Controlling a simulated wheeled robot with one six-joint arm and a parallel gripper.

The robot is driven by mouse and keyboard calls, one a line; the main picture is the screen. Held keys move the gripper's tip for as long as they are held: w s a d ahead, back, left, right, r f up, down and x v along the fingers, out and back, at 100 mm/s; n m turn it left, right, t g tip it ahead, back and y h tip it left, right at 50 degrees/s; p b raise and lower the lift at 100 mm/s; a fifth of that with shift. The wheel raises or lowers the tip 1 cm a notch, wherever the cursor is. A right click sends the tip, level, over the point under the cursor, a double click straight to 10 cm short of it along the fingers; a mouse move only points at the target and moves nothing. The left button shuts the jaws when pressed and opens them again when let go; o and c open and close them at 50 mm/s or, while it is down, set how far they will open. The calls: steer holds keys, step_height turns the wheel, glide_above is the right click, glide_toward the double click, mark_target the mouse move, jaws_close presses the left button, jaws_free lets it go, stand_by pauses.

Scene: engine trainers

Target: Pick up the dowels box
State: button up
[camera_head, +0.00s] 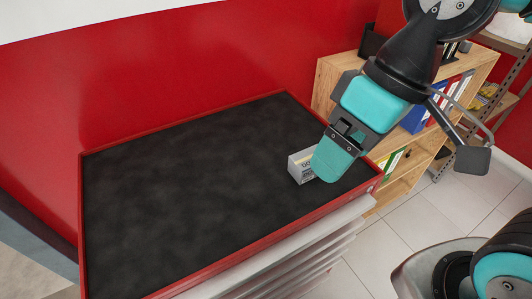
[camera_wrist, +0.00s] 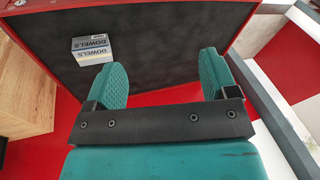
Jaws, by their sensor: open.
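The dowels box (camera_head: 299,167) is a small white and grey box near the right end of the dark top of a red cabinet in the head view. My gripper (camera_head: 332,160) hides part of its right side there. The box is not between the fingers.
The black cabinet top (camera_head: 170,195) is otherwise bare, with a raised red rim. Drawers (camera_head: 290,255) project along its front side. A wooden shelf (camera_head: 405,165) with binders stands to the right. A red wall (camera_head: 190,70) rises behind the cabinet.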

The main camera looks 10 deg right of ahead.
steer(key=o, duration=0.3)
steer(key=w+d+f+m+h, duration=0.1)
steer(key=w+d, duration=0.1)
steer(key=w, duration=0.6)
steer(key=shift+w+f+m+h, duration=0.2)
steer(key=shift+w+m+h, duration=0.05)
steer(key=shift+m+h, duration=0.05)
steer(key=m+h+p, duration=0.1)
steer(key=m+h, duration=0.1)
glide_above(310, 157)
step_height(310, 157, down, 4)
steer(key=f+p, duration=0.1)
steer(key=f, duration=0.4)
steer(key=f+p, duration=0.1)
steer(key=f, duration=0.5)
steer(key=shift+s+d, duration=0.15)
steer(key=shift+d, duration=0.05)
steer(key=shift+w+a+f+p, duration=0.1)
steer(key=shift+f+p, duration=0.55)
steer(key=shift+f, duration=0.85)
steer(key=shift+w+a+f+p, duration=0.1)
steer(key=shift+f+p, duration=0.55)
steer(key=shift+f, duration=0.85)
